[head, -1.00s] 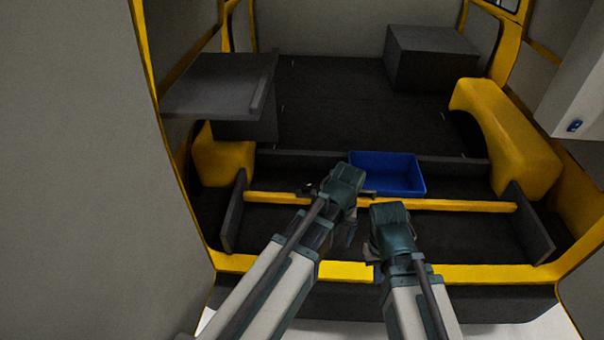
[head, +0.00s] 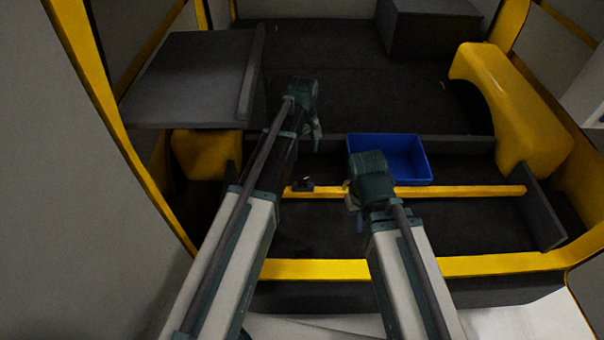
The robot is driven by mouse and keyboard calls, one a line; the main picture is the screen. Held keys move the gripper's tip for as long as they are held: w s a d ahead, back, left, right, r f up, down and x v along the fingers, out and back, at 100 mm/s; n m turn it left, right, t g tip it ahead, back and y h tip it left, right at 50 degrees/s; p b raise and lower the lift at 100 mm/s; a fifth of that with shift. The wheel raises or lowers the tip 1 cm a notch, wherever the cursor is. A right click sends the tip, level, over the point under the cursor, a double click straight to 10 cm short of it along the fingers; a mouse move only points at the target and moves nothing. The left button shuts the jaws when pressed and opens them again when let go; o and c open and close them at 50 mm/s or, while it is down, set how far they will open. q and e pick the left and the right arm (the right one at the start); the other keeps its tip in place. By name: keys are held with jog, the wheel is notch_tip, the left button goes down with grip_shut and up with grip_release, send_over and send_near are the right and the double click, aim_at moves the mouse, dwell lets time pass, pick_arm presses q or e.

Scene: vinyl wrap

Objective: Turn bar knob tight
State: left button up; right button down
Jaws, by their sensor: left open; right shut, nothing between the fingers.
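A small dark knob-like piece (head: 303,185) sits on the yellow bar (head: 450,191), near the bar's left end. It is too small to tell how it is turned. My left gripper (head: 317,138) is above and beyond the bar, up and slightly right of the dark piece and apart from it; it is open. My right gripper (head: 354,203) is by the middle of the bar, to the right of the dark piece; it is shut and empty. My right wrist hides part of the bar.
A blue bin (head: 424,178) stands just behind the bar on the right. A grey shelf (head: 190,75) juts in at the left. Yellow wheel arches (head: 515,110) flank the dark floor, and a yellow sill (head: 500,265) runs along the front.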

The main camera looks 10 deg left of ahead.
aim_at(303, 179)
pick_arm(q)
notch_tip(303, 179, down, 14)
jog(key=b, duration=1.3)
jog(key=shift+b, duration=0.4)
jog(key=shift+r, duration=0.1)
jog(key=c, duration=1.4)
